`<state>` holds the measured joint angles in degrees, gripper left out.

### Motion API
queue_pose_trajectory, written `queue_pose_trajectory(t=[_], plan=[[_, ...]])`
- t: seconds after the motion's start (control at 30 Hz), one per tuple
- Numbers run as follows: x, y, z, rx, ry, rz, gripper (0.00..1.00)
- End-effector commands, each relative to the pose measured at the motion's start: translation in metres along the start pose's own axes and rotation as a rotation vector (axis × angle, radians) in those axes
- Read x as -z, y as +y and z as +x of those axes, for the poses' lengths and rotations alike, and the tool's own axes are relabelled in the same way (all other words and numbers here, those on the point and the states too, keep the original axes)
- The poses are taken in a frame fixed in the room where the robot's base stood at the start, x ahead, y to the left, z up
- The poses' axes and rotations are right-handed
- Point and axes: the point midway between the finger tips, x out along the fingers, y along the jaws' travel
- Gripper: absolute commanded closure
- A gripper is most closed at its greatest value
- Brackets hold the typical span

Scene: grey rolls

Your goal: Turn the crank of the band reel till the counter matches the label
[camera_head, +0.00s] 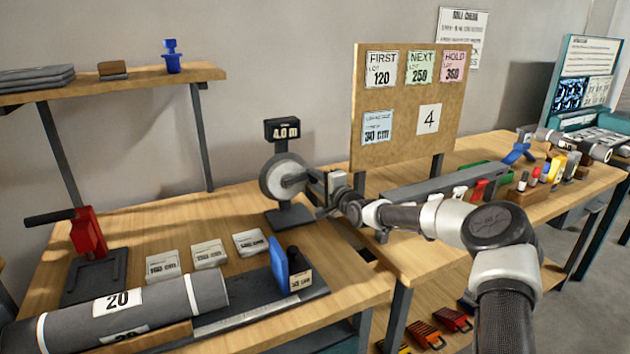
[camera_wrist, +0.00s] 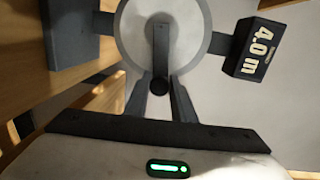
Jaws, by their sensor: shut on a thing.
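The band reel (camera_head: 281,178) is a pale disc on a dark stand on the bench. Its counter (camera_head: 282,129) reads 4.0 m, and the counter also shows in the wrist view (camera_wrist: 257,48). The dark crank (camera_wrist: 160,52) points from the hub towards my gripper, with a round knob (camera_wrist: 159,85) at its end. My gripper (camera_wrist: 160,97) is shut on that knob, one finger on each side. In the head view my gripper (camera_head: 316,199) is at the reel's right side and hides part of the crank. A white card reading 4 (camera_head: 429,119) hangs on the board.
The board (camera_head: 395,100) stands behind my arm with coloured lot cards and a 30 cm card. Tools crowd the right bench.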

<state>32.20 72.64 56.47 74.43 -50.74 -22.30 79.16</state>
Motion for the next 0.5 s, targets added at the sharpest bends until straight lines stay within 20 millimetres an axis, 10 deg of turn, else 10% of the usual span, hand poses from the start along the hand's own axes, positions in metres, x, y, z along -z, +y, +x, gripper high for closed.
queue_pose_trajectory(t=[0.5], plan=[[-0.0024, 0.0127, 0.0016, 0.018, -0.014, 0.215, 1.00]])
